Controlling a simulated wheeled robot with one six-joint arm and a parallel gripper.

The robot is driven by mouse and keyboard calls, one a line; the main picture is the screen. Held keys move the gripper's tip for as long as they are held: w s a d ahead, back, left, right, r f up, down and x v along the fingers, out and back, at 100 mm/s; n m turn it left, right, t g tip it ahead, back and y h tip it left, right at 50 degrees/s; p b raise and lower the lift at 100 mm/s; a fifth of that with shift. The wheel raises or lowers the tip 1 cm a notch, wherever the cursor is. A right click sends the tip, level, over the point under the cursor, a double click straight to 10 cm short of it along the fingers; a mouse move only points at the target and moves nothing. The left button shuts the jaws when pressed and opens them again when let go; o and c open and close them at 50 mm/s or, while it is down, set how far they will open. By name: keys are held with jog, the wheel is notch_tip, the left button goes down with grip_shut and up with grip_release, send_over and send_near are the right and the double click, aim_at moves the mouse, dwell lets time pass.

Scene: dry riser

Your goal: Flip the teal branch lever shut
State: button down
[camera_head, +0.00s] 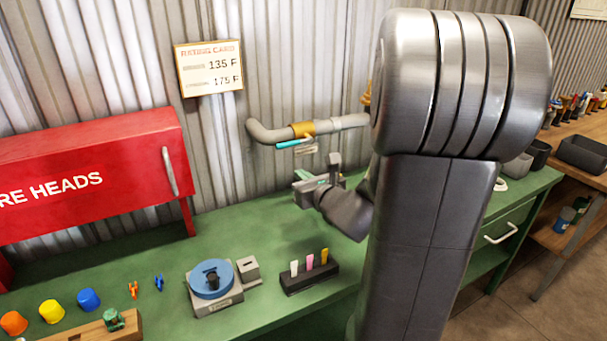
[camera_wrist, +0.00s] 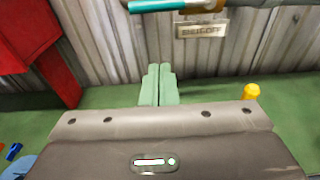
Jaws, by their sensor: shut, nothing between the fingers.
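The teal branch lever (camera_head: 294,143) sits at the brass valve (camera_head: 302,129) on a grey pipe along the corrugated wall. It points left, roughly along the pipe. In the wrist view the lever (camera_wrist: 158,5) crosses the top edge, partly cut off, with the brass valve body (camera_wrist: 212,4) to its right. My gripper (camera_head: 303,175) is below the lever and apart from it, over the green bench. In the wrist view my gripper (camera_wrist: 159,70) has its two pale green fingers together with nothing between them. My arm hides the pipe's right part in the head view.
A "SHUT-OFF" tag (camera_wrist: 202,29) hangs beneath the valve. A red cabinet (camera_head: 95,180) stands to the left. On the green bench (camera_head: 250,215) are a blue round fixture (camera_head: 211,280), a black holder with coloured tabs (camera_head: 309,274) and several coloured caps.

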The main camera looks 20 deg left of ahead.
aim_at(293, 144)
jog(key=w+a+r+p, duration=0.2)
jog(key=w+a+r, duration=0.1)
jog(key=w+a, duration=0.1)
jog(key=shift+a, duration=0.45)
